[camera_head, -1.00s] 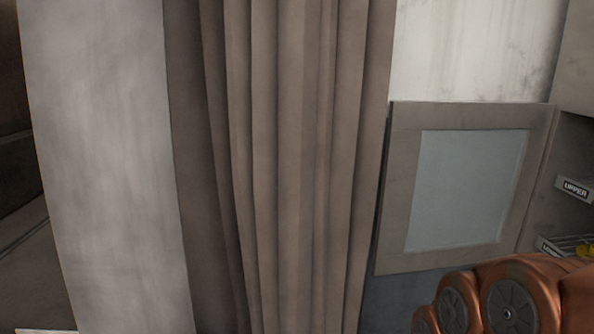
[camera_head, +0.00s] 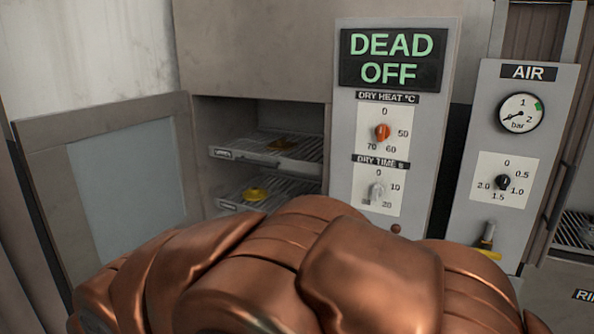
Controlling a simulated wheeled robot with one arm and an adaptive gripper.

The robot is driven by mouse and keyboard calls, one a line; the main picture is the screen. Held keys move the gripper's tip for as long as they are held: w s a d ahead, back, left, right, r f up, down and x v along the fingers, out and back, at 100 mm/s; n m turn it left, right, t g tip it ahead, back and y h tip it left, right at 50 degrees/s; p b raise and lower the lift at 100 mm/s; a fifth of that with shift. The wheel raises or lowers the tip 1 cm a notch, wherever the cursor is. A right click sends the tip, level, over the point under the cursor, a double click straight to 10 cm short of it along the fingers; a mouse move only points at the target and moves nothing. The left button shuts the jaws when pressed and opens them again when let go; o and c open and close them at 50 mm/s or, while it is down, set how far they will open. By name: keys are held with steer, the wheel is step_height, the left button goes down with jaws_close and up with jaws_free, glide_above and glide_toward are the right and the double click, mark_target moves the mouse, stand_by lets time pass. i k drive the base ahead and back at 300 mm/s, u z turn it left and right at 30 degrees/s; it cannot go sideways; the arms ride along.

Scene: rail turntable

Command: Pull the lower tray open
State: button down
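My arm fills the bottom middle of the head view; my gripper is not visible.
The cabinet door (camera_head: 125,195), with a pale pane, stands swung open at the left. The control panel (camera_head: 345,225) reads DEAD OFF and carries dry heat and dry time dials. An AIR panel (camera_head: 470,190) with gauge, knob and yellow-handled lever stands at right.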

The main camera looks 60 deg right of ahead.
mark_target(220, 203)
steer(key=u, duration=0.9)
steer(key=k, duration=1.9)
steer(key=z, duration=1.75)
steer(key=i, duration=0.85)
steer(key=u, duration=1.15)
steer(key=i, duration=0.75)
steer(key=u, duration=0.2)
